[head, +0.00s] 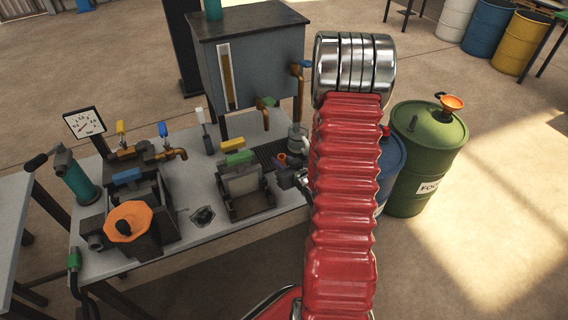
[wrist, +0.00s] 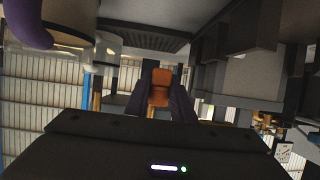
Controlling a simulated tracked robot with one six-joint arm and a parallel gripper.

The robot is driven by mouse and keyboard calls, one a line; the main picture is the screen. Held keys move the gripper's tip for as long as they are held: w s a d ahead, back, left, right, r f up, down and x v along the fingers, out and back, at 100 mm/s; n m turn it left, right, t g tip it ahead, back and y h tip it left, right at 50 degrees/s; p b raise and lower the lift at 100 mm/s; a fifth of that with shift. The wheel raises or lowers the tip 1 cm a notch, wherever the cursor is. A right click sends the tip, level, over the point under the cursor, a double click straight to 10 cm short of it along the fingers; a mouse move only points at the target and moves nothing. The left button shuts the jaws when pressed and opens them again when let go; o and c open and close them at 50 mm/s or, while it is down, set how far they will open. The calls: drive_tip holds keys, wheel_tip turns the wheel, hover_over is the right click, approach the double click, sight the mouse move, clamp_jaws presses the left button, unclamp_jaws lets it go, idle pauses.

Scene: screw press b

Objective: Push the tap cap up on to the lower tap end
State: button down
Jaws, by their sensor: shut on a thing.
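My gripper (wrist: 160,104) is shut on a small orange piece, which I take to be the tap cap (wrist: 160,84). The cap sits between the two dark fingertips and juts a little past them. In the head view my gripper (head: 291,181) is partly hidden behind my red arm, right of the press and low over the bench.
A screw press (head: 243,188) stands left of my gripper. A glass mug (head: 298,137) and dark slatted tray (head: 268,153) are close by. Drums (head: 428,155) stand beyond the bench.

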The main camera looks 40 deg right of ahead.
sight(267, 129)
drive_tip(key=shift+w+d+f, duration=0.15)
drive_tip(key=shift+w+f, duration=0.05)
drive_tip(key=shift+w, duration=0.4)
drive_tip(key=shift+w+d, duration=0.55)
drive_tip(key=shift+w, duration=1.35)
drive_tip(key=shift+w+d, duration=0.5)
drive_tip(key=shift+w, duration=1.35)
drive_tip(key=shift+w+d, duration=0.55)
drive_tip(key=shift+w, duration=1.35)
drive_tip(key=shift+r, duration=1.95)
drive_tip(key=c, duration=1.4)
unclamp_jaws()
drive_tip(key=shift+f, duration=0.1)
drive_tip(key=shift+c, duration=0.2)
drive_tip(key=shift+s, duration=0.1)
drive_tip(key=v, duration=1.3)
drive_tip(key=shift+s+a, duration=0.1)
drive_tip(key=shift+s, duration=0.2)
